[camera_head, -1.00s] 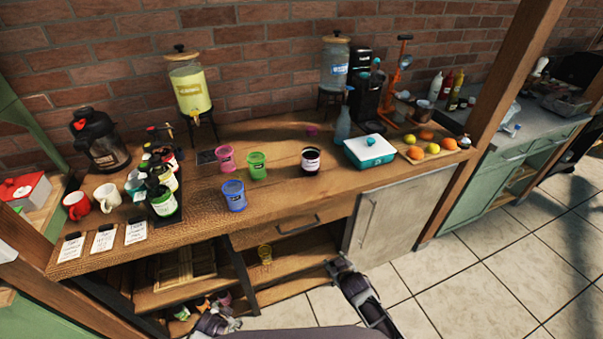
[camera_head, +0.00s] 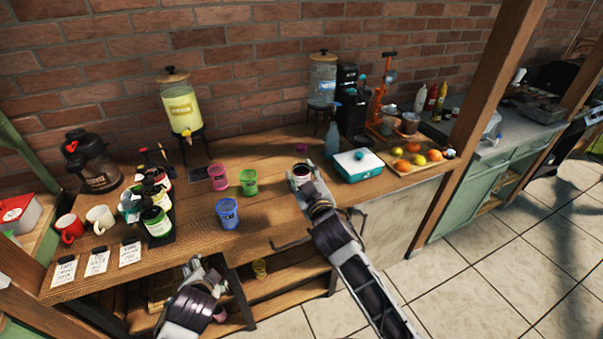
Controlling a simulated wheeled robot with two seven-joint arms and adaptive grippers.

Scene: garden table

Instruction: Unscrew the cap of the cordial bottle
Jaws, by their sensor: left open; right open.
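Several dark bottles with coloured labels stand close together on a dark tray at the left of the table; the front one has a green label (camera_head: 157,224). Which of them is the cordial bottle I cannot tell. A dark-topped jar with a pale label (camera_head: 301,170) stands at the table's middle right. My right gripper (camera_head: 302,180) is open and overlaps this jar in the picture; whether it touches the jar is unclear. My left gripper (camera_head: 203,267) is open and empty, low at the table's front edge, below and right of the bottles.
Pink (camera_head: 218,177), green (camera_head: 248,182) and blue (camera_head: 228,213) cups stand mid-table. Mugs (camera_head: 100,218) and label cards (camera_head: 97,262) lie left. A teal and white box (camera_head: 358,166) and a fruit board (camera_head: 415,166) are right. A yellow drink dispenser (camera_head: 180,105) stands behind.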

